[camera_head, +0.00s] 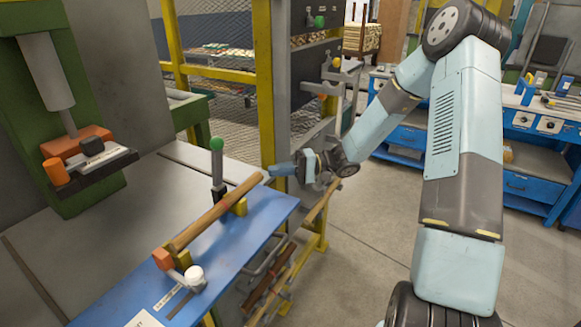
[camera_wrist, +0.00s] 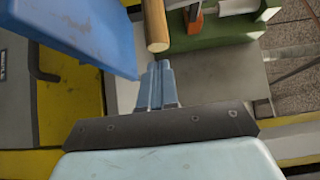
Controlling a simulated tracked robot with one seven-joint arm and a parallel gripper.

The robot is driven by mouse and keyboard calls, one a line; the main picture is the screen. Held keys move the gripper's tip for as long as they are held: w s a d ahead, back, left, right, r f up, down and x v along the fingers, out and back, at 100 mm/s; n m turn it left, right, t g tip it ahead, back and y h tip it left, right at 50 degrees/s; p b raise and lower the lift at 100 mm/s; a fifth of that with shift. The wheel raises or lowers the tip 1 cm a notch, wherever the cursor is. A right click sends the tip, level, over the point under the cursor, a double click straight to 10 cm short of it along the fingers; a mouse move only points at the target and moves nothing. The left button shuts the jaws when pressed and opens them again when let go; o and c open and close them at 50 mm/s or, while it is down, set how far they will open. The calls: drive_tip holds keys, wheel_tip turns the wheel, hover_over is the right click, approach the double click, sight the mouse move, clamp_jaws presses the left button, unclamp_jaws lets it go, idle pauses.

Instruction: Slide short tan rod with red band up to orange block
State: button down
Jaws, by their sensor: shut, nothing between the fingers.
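The tan rod (camera_head: 205,220) lies across yellow supports on the blue bench, with a reddish band near its middle. Its lower left end is at the orange block (camera_head: 162,259); I cannot tell whether they touch. My gripper (camera_head: 270,171) is shut and empty, just beyond the rod's upper right end. In the wrist view the shut fingertips (camera_wrist: 163,63) point at the round end of the rod (camera_wrist: 157,45), with a small apparent gap. The orange block cannot be made out clearly in the wrist view.
The blue bench top (camera_head: 235,250) carries a dark post with a green knob (camera_head: 217,144) behind the rod and a white knob (camera_head: 195,274) near the block. A green press (camera_head: 85,60) stands left. A yellow fence post (camera_head: 263,90) rises behind my gripper.

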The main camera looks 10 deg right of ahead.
sight(262, 179)
drive_tip(key=shift+s+a, duration=0.6)
drive_tip(key=shift+s, duration=0.2)
drive_tip(key=shift+s+a, duration=0.65)
drive_tip(key=shift+s, duration=0.15)
